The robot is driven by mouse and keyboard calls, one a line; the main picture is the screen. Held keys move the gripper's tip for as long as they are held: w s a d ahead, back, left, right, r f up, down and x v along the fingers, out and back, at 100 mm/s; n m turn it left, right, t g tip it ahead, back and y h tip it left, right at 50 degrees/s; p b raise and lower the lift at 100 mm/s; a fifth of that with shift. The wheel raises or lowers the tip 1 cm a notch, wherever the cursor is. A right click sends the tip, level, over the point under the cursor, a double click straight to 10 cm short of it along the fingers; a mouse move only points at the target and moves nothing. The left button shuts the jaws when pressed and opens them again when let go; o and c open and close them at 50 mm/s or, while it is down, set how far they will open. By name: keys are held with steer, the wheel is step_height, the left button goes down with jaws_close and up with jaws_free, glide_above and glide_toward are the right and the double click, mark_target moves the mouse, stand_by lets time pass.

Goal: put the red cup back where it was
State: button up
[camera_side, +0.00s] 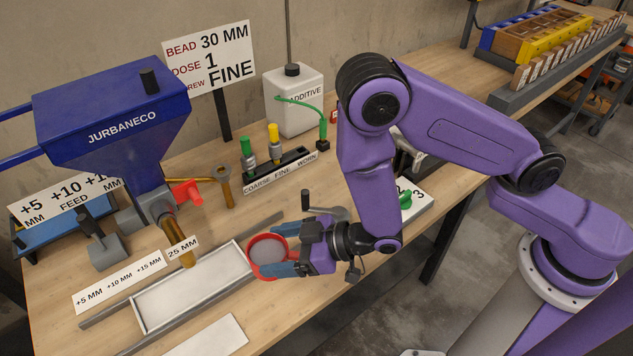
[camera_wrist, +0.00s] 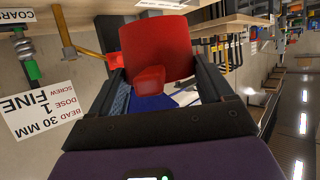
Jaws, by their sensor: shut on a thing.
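The red cup (camera_side: 252,244) is held between the blue-grey fingers of my gripper (camera_side: 284,250), at the right end of the white tray in the side view. Its round opening faces that camera and looks grey inside; I cannot tell whether that is a filling. In the wrist view the cup (camera_wrist: 157,47) sits between the two fingers (camera_wrist: 165,85), with a smaller red block in front of its wall. My gripper is shut on the cup. The cup's underside is hidden, and I cannot tell its height above the table.
A white tray (camera_side: 160,318) between rails lies left of the cup, below the blue hopper (camera_side: 112,112) and its brass nozzle (camera_side: 178,240). Behind stand the nozzle rack (camera_side: 280,172), a red lever (camera_side: 186,192) and the additive bottle (camera_side: 294,115). A crank handle is close behind my gripper.

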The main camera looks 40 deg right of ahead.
step_height(320, 180, up, 5)
steer(key=w+d+m+t+h, duration=0.2)
steer(key=w+d+m+h, duration=0.2)
steer(key=d, duration=0.9)
steer(key=w, duration=0.3)
steer(key=shift+t, duration=0.3)
steer(key=d+m+h, duration=0.1)
steer(key=d+h, duration=0.1)
steer(key=d, duration=0.3)
steer(key=w+d+m+h, duration=0.1)
steer(key=d+m, duration=0.1)
steer(key=d, duration=0.4)
steer(key=w+d+m+t+h, duration=0.1)
steer(key=d+m+h, duration=0.1)
steer(key=d, duration=0.4)
steer(key=shift+w+d+f+h, duration=0.2)
steer(key=shift+w+f+h, duration=0.1)
steer(key=shift+f, duration=2.2)
steer(key=f+x, duration=0.1)
steer(key=x, duration=0.4)
steer(key=s+f+x, duration=0.1)
steer(key=x, duration=0.5)
steer(key=f+x, duration=0.1)
steer(key=x, duration=0.4)
steer(key=shift+a+f, duration=0.1)
steer(key=shift+a, duration=0.25)
steer(key=shift+w+f, duration=0.15)
steer(key=shift+f, duration=1.45)
steer(key=shift+f, duration=0.1)
